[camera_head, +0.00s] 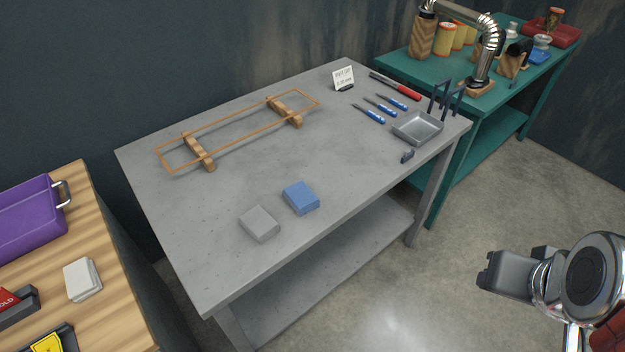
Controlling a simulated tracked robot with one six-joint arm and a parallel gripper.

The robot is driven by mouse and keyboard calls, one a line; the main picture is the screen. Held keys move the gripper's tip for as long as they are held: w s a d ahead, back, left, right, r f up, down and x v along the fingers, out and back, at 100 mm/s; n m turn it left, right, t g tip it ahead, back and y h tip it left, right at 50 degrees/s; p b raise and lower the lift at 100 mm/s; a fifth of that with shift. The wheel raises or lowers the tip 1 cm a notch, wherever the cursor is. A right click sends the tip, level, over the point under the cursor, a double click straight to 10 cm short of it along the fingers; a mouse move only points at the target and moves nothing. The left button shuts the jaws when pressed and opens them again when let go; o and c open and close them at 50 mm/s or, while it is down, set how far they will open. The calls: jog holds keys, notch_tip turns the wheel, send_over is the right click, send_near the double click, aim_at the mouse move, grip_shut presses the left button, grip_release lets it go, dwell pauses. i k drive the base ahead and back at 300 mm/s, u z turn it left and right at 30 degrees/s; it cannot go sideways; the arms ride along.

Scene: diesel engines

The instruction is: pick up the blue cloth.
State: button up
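The blue cloth (301,198) is a folded, thick square lying flat near the front edge of the grey table (240,170). A grey folded cloth (259,224) lies just to its left, with a small gap between them. My gripper (487,272) is at the lower right, over the floor and well apart from the table and the blue cloth. Its fingers are seen from the side and look dark, so I cannot tell whether they are open or shut. Nothing is visibly held in it.
A copper-coloured frame on wooden blocks (199,152) stands at the table's back left. Blue-handled tools (374,114) and a metal tray (418,127) lie at the right. A wooden table (110,300) is at left, a green bench (400,66) behind right. The table around the blue cloth is mostly clear.

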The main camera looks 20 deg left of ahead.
aim_at(302, 198)
jog(key=u, duration=0.05)
jog(key=i, duration=0.95)
jog(key=u, duration=3.2)
